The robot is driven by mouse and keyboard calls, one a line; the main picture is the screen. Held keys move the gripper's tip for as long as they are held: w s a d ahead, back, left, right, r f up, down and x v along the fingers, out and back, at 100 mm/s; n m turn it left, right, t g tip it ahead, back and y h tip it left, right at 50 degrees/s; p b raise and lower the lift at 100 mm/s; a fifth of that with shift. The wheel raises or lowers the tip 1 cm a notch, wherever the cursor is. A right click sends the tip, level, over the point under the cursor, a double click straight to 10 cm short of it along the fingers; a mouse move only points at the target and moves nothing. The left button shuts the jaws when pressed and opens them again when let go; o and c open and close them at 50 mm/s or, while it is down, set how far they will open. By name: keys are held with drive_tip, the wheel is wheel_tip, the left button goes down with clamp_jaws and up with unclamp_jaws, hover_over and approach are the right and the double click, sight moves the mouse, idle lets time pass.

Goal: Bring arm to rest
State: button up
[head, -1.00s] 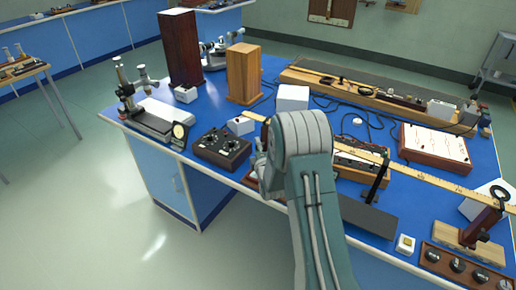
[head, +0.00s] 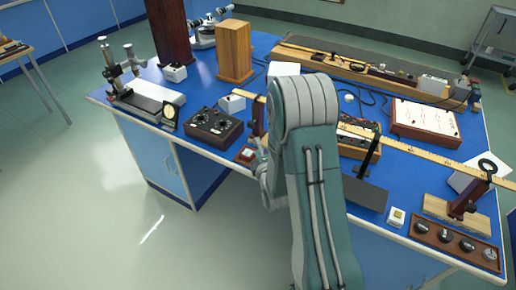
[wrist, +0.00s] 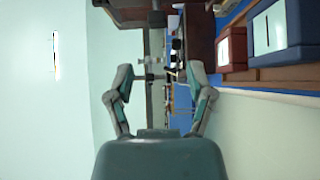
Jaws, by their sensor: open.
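My arm rises from the bottom of the head view in front of the bench's near edge, its large grey-green elbow covering part of the bench. Beyond the fingers are the pale floor and, turned sideways, bench furniture.
The blue-topped bench (head: 105,97) carries a microscope-like instrument (head: 140,95), a dark knob box (head: 214,127), a wooden block (head: 235,50), a long metre rule (head: 430,158) and a knob panel (head: 457,243). Open floor (head: 60,210) lies to the left.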

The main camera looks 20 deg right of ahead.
idle(0.4)
drive_tip(key=s+a+r+m+g+y, duration=0.1)
drive_tip(key=s+a+r+m+g, duration=0.2)
drive_tip(key=r, duration=0.4)
drive_tip(key=s+a+r+m+g, duration=0.2)
drive_tip(key=r+m, duration=0.3)
drive_tip(key=r, duration=0.1)
drive_tip(key=s+a+r+m+g, duration=0.1)
drive_tip(key=s+r+m+g, duration=0.1)
drive_tip(key=s, duration=0.6)
drive_tip(key=s+a+r+m+g, duration=0.2)
drive_tip(key=s+m, duration=0.1)
drive_tip(key=s, duration=0.5)
drive_tip(key=s+a+r+m+g+y, duration=0.1)
drive_tip(key=s+r+m+g, duration=0.2)
drive_tip(key=s, duration=0.6)
drive_tip(key=shift+a+m, duration=0.3)
drive_tip(key=shift+a, duration=0.05)
drive_tip(key=shift+c, duration=0.3)
